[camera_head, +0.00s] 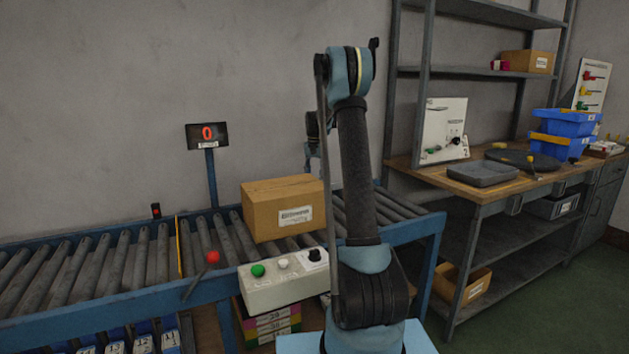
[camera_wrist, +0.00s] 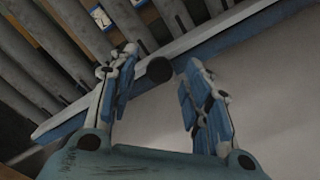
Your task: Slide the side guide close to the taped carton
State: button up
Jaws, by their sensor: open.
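The taped carton (camera_head: 285,207), brown with a white label, sits on the roller conveyor, left of my arm in the head view. It is not recognisable in the wrist view. A pale grey bar (camera_wrist: 72,116), which looks like the side guide, runs along the roller ends in the wrist view. A round black knob (camera_wrist: 159,70) shows at this bar. My gripper (camera_wrist: 158,62) is open, with one finger on each side of the knob; I cannot tell whether they touch it. In the head view my gripper (camera_head: 314,150) is mostly hidden behind my arm.
The conveyor's blue frame (camera_head: 110,315) carries a control box (camera_head: 285,292) with green, white and black controls. A red-knobbed lever (camera_head: 212,258) and a yellow upright strip (camera_head: 180,245) stand left of the carton. A display (camera_head: 207,136) reads 0. A workbench (camera_head: 480,190) is at right.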

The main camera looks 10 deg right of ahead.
jog(key=shift+f, duration=0.35)
jog(key=shift+c, duration=0.3)
grip_shut()
jog(key=s+d, duration=0.2)
jog(key=s, duration=0.5)
jog(key=shift+s+d, duration=0.2)
jog(key=shift+s, duration=0.1)
jog(key=shift+o, duration=0.3)
grip_release()
